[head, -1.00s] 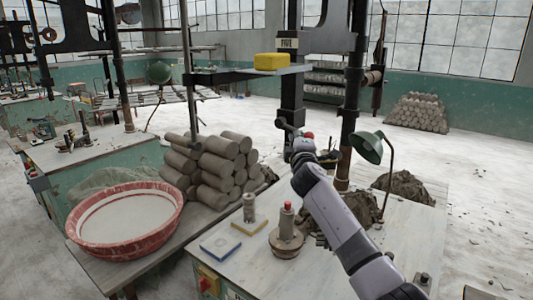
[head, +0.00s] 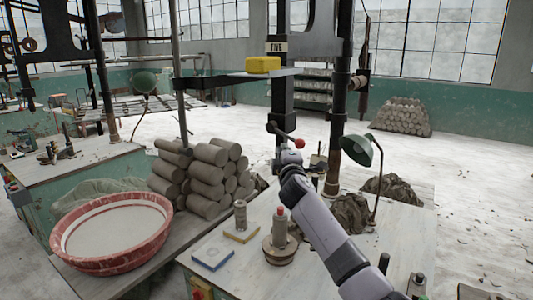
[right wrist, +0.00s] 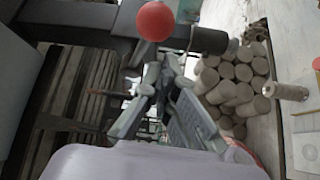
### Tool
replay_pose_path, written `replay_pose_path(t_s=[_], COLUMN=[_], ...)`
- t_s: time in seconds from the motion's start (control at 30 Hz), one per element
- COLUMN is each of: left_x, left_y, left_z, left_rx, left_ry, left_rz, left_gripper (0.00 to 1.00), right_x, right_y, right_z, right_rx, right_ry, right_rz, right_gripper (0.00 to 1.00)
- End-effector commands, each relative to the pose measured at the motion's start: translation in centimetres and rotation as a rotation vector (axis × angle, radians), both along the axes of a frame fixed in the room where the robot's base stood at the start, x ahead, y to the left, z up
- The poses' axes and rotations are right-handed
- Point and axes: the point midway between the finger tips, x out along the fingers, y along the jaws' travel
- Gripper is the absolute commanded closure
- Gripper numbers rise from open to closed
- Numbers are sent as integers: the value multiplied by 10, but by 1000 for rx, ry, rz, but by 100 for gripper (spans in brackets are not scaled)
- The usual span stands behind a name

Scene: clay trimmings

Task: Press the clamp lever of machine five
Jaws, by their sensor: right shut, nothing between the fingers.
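Machine five is the dark column with the FIVE plate (head: 276,47). Its clamp lever (head: 284,135) is a short dark bar slanting down to the right, with a red ball knob (head: 299,143) at the right end. My right gripper (head: 288,157) is just below the lever in the head view, its fingers small and partly hidden. In the right wrist view, the red knob (right wrist: 155,21) is beyond the shut, empty fingertips (right wrist: 163,72). I cannot tell whether they touch the lever. My left gripper is out of view.
Stacked clay rolls (head: 205,175) and a red basin (head: 60,235) are to the left. A shelf bears a yellow block (head: 263,65).

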Motion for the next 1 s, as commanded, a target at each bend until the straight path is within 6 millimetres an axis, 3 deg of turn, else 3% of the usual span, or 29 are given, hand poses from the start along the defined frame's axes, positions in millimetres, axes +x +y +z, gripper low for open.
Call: replay_pose_path(t_s=[0.3,0.6,0.8,1.0], left_x=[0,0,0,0], left_y=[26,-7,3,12], left_z=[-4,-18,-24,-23], left_rx=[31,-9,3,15], left_ry=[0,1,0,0], left_rz=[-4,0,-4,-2], left_gripper=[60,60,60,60], right_x=[-29,-70,-86,-89], right_y=[6,13,15,15], right_z=[15,35,44,46], right_rx=[3,1,0,0], right_ry=[-8,-8,-6,-4], right_rz=[6,10,8,9], right_gripper=[100,100,100,100])
